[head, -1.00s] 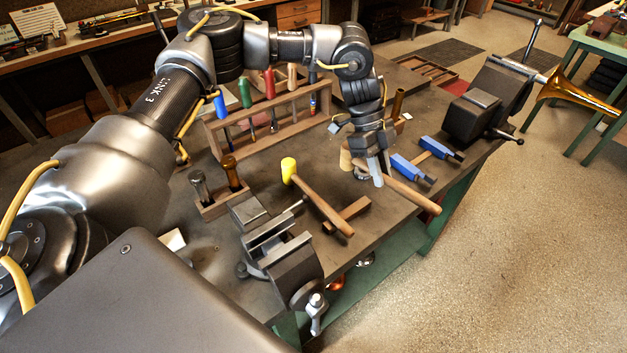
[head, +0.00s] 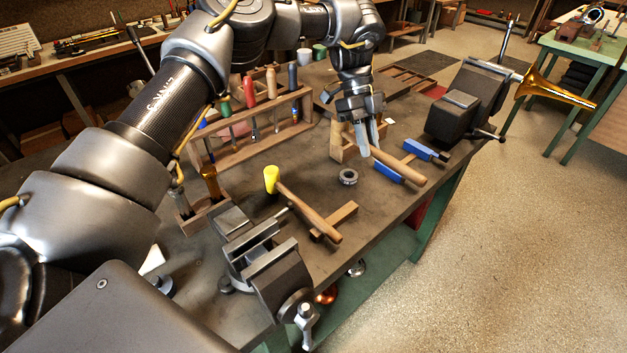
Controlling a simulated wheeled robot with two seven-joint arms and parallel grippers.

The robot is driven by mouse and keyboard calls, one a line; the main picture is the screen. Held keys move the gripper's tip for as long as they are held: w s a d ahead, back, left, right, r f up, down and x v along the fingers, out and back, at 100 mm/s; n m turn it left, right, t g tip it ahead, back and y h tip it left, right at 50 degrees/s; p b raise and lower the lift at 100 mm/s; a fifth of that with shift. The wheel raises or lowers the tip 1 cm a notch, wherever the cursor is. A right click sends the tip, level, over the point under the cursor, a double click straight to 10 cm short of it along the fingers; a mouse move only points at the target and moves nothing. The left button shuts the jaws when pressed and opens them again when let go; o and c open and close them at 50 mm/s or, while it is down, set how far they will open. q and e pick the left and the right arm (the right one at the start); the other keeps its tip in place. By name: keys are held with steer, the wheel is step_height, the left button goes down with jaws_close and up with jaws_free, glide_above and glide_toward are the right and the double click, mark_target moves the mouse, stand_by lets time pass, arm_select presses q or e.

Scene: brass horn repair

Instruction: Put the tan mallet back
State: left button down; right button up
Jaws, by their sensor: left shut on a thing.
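My left gripper (head: 368,138) is shut on the tan mallet and holds it over the far right part of the bench. The mallet's wooden handle (head: 402,168) sticks out to the lower right, above the blue tools. Its tan head (head: 336,138) shows left of the fingers, partly hidden by them. A small wooden holder (head: 346,153) stands just below and behind the head; I cannot tell whether they touch. The yellow mallet (head: 271,180) leans with its handle across a wooden block (head: 340,218). My right gripper is not in view.
A grey ring (head: 348,177) lies on the bench. Blue tools (head: 425,151) lie at the right. A wooden rack (head: 236,152) with several coloured handles stands behind. One vise (head: 270,262) is at the front, another (head: 463,104) at the right with a brass horn (head: 552,90).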

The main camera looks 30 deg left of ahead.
arm_select(q)
steer(key=s+a+f, duration=0.1)
steer(key=a+f, duration=0.1)
steer(key=s+a+f+p, duration=0.1)
steer(key=s+a+f, duration=0.1)
steer(key=a+f, duration=0.1)
steer(key=s+a+f+p, duration=0.1)
steer(key=s+a+f, duration=0.1)
steer(key=a, duration=0.1)
steer(key=shift+s+a+f, duration=0.15)
steer(key=shift+a+f, duration=0.05)
steer(key=shift+f, duration=0.05)
steer(key=f+p, duration=0.1)
steer(key=f, duration=0.2)
steer(key=shift+s+a+p, duration=0.2)
steer(key=shift+a+p, duration=0.1)
steer(key=shift+p, duration=0.05)
steer(key=shift+f, duration=0.45)
steer(key=c, duration=1.3)
jaws_free()
steer(key=b+v, duration=0.2)
steer(key=v, duration=1)
